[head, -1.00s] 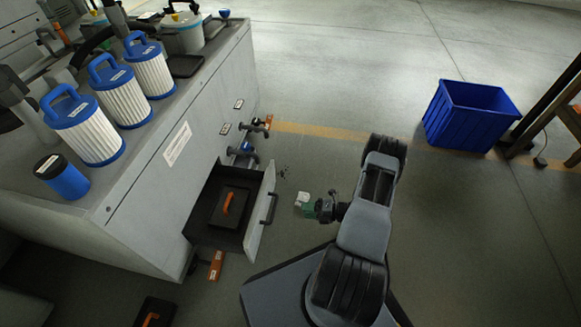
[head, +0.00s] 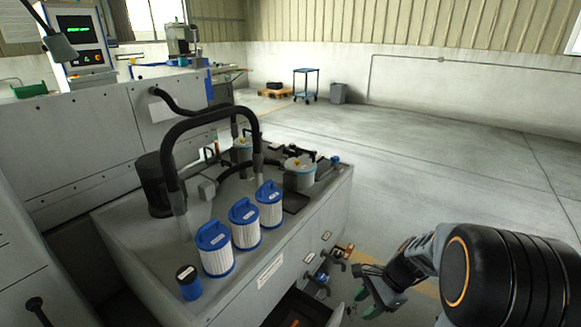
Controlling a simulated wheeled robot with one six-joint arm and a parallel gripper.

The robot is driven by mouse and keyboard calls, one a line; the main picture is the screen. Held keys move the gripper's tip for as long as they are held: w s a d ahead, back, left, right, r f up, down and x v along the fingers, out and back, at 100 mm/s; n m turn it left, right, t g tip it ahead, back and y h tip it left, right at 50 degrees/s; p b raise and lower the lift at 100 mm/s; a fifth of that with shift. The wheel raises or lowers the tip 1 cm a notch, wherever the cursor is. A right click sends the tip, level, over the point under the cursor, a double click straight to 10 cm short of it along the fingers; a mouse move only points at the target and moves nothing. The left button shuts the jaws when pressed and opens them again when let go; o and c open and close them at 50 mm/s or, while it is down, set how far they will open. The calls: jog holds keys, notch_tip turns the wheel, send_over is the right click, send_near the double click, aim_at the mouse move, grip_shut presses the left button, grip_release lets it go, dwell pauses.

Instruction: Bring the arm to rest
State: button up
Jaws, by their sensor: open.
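My arm comes in from the lower right of the head view, with a large dark rounded joint nearest the camera. My gripper (head: 365,303) is at the bottom, right of the machine cabinet's front. It is open, with green on its fingers, and I see nothing held in it. The open drawer (head: 304,308) of the cabinet is to its left, cut off by the lower edge. I cannot tell the exact gap between gripper and drawer.
The grey cabinet (head: 270,255) carries three white-and-blue filters (head: 243,224), a blue canister (head: 189,282), a bucket (head: 299,173) and black hoses. Pipe valves (head: 322,278) stick out of its front. A trolley (head: 306,84) and grey bin (head: 338,93) stand far back. Floor on the right is clear.

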jog(key=s+a+r+n+t+h+p, duration=0.1)
jog(key=r+n+p, duration=0.5)
jog(key=r, duration=0.7)
jog(key=s+a+r+n+t+h+p, duration=0.1)
jog(key=s+r+n+t+h+p, duration=0.2)
jog(key=r+n, duration=0.6)
jog(key=s+r+h+p, duration=0.2)
jog(key=s+r+p, duration=0.1)
jog(key=r, duration=0.2)
jog(key=shift+a+t+p, duration=0.25)
jog(key=shift+t+p, duration=0.05)
jog(key=shift+t, duration=0.1)
